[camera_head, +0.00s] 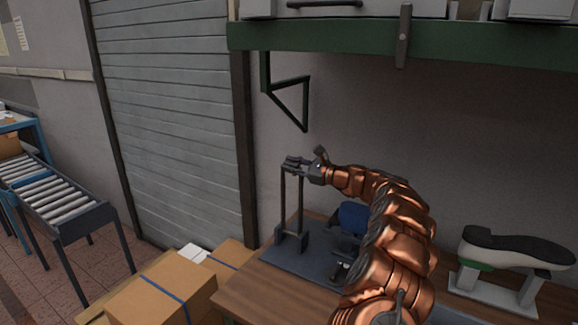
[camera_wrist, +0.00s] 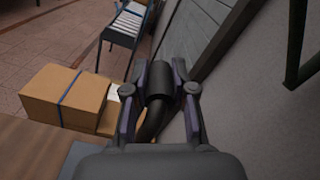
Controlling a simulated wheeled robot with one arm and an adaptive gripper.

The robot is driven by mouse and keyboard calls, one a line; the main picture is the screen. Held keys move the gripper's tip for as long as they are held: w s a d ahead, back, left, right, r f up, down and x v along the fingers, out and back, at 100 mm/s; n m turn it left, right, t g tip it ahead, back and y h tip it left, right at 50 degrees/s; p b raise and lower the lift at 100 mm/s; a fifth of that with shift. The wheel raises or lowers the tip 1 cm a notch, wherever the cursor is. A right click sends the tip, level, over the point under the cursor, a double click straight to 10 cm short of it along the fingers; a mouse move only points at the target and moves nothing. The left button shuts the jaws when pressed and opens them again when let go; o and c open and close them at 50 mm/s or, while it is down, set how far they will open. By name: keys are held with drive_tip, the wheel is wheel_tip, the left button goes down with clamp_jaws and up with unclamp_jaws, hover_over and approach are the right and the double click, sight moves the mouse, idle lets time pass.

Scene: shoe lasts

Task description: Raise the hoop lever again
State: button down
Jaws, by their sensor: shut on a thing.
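The hoop lever (camera_head: 300,203) stands upright on a dark base plate (camera_head: 283,262) at the left part of the wooden bench. My gripper (camera_head: 291,162) is at the top of the hoop, at the end of my copper-coloured arm. In the wrist view my gripper (camera_wrist: 160,85) has its two fingers on either side of the hoop's dark, thick grip (camera_wrist: 160,82), shut on it. A dark curved bar of the hoop lever runs down from the grip. A blue object (camera_head: 353,217) sits on the plate behind my arm, partly hidden.
A green shelf edge (camera_head: 480,43) with a dark triangular bracket (camera_head: 293,95) is above. A shoe on a white stand (camera_head: 515,250) is at the bench's right. Cardboard boxes (camera_head: 160,292) stand left of the bench. A roller conveyor (camera_head: 60,200) is farther left.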

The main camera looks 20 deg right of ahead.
drive_tip(key=shift+d+f, duration=0.15)
drive_tip(key=shift+d, duration=0.3)
drive_tip(key=c, duration=1.1)
unclamp_jaws()
drive_tip(key=shift+d, duration=0.15)
drive_tip(key=shift+o, duration=0.7)
drive_tip(key=shift+a, duration=0.35)
drive_tip(key=v, duration=1.2)
drive_tip(key=shift+a, duration=0.1)
